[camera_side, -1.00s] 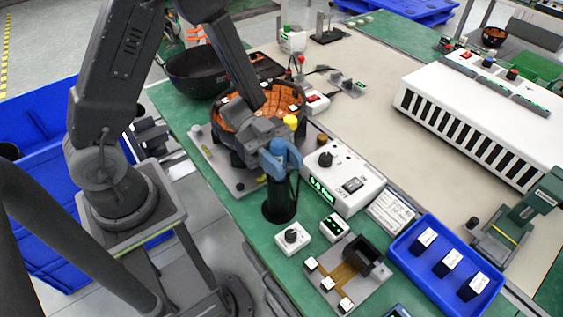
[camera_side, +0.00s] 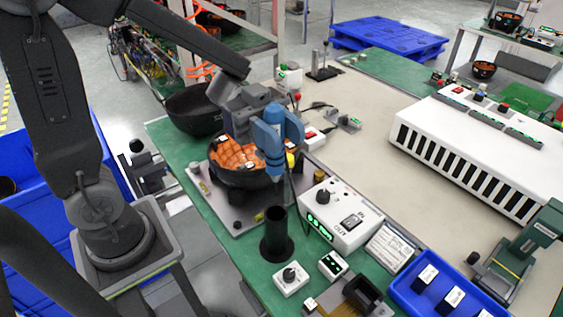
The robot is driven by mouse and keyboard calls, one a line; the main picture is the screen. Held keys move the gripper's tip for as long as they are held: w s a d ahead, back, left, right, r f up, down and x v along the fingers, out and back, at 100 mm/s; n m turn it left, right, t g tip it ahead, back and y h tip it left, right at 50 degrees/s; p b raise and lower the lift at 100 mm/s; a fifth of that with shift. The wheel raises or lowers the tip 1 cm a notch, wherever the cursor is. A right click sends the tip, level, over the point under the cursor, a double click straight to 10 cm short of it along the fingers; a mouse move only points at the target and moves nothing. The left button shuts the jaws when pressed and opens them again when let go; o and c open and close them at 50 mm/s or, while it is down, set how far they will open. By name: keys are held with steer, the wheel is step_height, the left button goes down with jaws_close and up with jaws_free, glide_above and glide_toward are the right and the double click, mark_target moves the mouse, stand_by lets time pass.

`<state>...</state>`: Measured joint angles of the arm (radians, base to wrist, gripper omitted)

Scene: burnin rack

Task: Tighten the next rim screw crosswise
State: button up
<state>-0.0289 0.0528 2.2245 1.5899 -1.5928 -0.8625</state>
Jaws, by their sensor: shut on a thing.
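My gripper (camera_side: 276,134) is shut on a blue screwdriver (camera_side: 277,166) and holds it upright. Its thin shaft points down above and just behind the black cylindrical holder (camera_side: 276,240), which now stands empty. A round black bowl-shaped housing (camera_side: 238,178) with orange cells inside sits on a grey plate (camera_side: 236,214), to the left of the screwdriver. Part of the housing's right side is hidden behind my gripper and the tool. The rim screws are too small to tell apart.
A white control box (camera_side: 340,215) stands right of the holder. Small switch boxes, one with a knob (camera_side: 291,279), stand in front. A blue tray (camera_side: 405,290) with black parts is at the lower right. A black bowl (camera_side: 193,112) is behind the housing. The beige mat (camera_side: 360,145) has free room.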

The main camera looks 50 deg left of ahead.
step_height(320, 180, up, 2)
steer(key=shift+r, duration=0.2)
steer(key=shift+w+a+r, duration=0.1)
steer(key=shift+a+r, duration=0.15)
steer(key=shift+a, duration=0.05)
steer(key=w+a+n+t+y, duration=0.1)
steer(key=a+n+t, duration=0.3)
steer(key=a, duration=1)
steer(key=w+t, duration=0.1)
steer(key=t, duration=0.2)
steer(key=shift+a+f+n, duration=0.3)
steer(key=shift+a+f, duration=0.05)
steer(key=shift+f, duration=0.05)
